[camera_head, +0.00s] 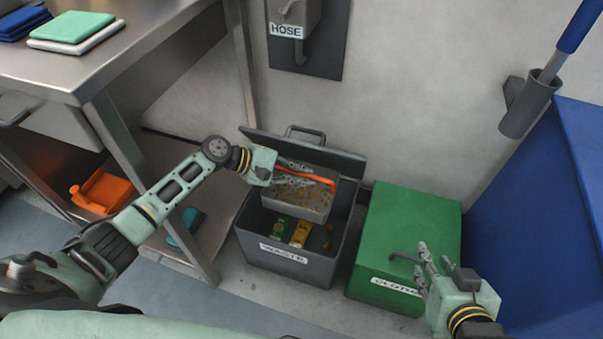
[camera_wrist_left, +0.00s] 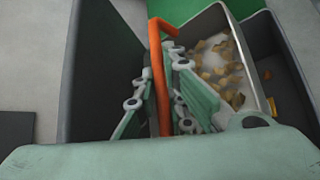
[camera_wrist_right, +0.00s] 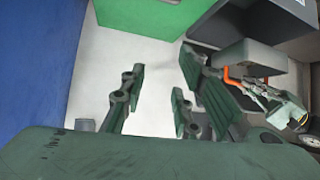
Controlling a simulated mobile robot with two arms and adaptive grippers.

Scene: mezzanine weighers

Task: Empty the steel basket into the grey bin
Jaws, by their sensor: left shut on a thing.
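The steel basket (camera_head: 308,206) hangs in the mouth of the grey bin (camera_head: 290,271), which is labelled WASTE. Brown scraps (camera_head: 297,190) lie in the basket; they also show in the left wrist view (camera_wrist_left: 222,65). My left gripper (camera_head: 300,169) is shut on the basket's orange handle (camera_wrist_left: 160,85), at the basket's back left. I cannot tell clearly whether the basket is tilted. A green packet (camera_head: 279,229), a yellow packet (camera_head: 301,234) and a few brown bits are inside the bin. My right gripper (camera_head: 428,262) is open and empty in front of the green box.
The bin's lid (camera_head: 345,162) stands open at the back. A closed green box (camera_head: 412,222) labelled CLOTHS is right of the bin. A steel table (camera_head: 160,30) with a leg stands on the left, and a blue unit (camera_head: 535,215) on the right.

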